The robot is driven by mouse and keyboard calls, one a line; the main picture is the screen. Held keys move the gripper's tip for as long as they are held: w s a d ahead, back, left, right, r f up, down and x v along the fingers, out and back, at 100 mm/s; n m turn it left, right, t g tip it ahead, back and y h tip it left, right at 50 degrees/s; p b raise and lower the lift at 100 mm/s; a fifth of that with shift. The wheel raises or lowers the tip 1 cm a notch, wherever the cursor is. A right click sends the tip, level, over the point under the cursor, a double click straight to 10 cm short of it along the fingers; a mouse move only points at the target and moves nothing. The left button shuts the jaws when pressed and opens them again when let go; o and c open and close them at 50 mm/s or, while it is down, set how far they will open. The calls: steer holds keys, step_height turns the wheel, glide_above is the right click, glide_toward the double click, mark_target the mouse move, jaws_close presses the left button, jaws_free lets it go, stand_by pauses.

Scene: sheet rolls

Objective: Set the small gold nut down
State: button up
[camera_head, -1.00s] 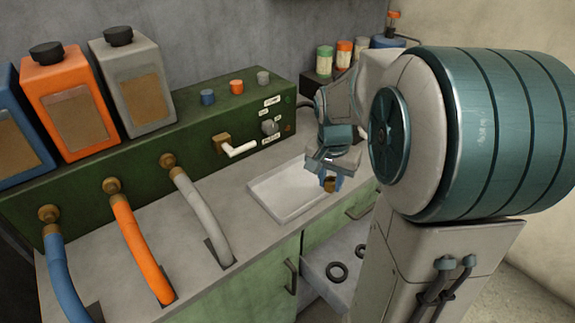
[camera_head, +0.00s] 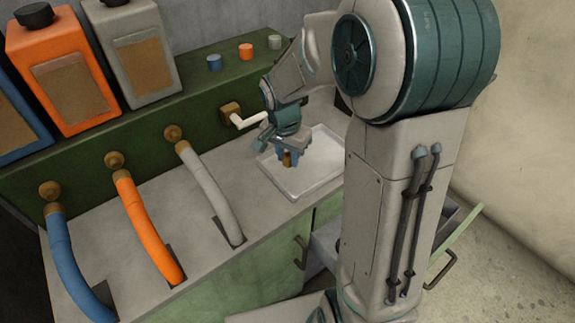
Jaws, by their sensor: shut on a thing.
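The small gold nut (camera_head: 287,160) is between the fingertips of my gripper (camera_head: 284,155). My gripper is shut on it and points down. Nut and fingers appear over the white tray (camera_head: 318,183) on the counter, near its left back part. I cannot tell whether the nut touches the tray or hangs just above it. The visible part of the tray floor looks empty.
A white lever (camera_head: 245,121) on the green panel is close behind my gripper. Blue, orange and grey hoses (camera_head: 213,190) bend down to the counter at the left. Bare grey counter (camera_head: 262,212) lies in front of the tray. An open drawer (camera_head: 325,243) juts out below, partly hidden by my arm.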

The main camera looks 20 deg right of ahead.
mark_target(287, 166)
steer(key=shift+a+f, duration=0.1)
steer(key=shift+f, duration=1.95)
steer(key=shift+f+b, duration=0.25)
steer(key=shift+b, duration=0.15)
steer(key=o, duration=1)
steer(key=shift+r, duration=0.15)
steer(key=shift+r, duration=0.1)
step_height(287, 166, up, 11)
steer(key=p, duration=0.2)
steer(key=s+n, duration=0.3)
steer(key=s, duration=0.2)
steer(key=s+r+n+t, duration=0.1)
steer(key=s+n, duration=0.2)
steer(key=s, duration=0.3)
steer(key=s+r+n+y, duration=0.1)
steer(key=s+n, duration=0.2)
steer(key=s, duration=0.3)
steer(key=shift+s+d+r, duration=0.1)
steer(key=shift+d, duration=0.15)
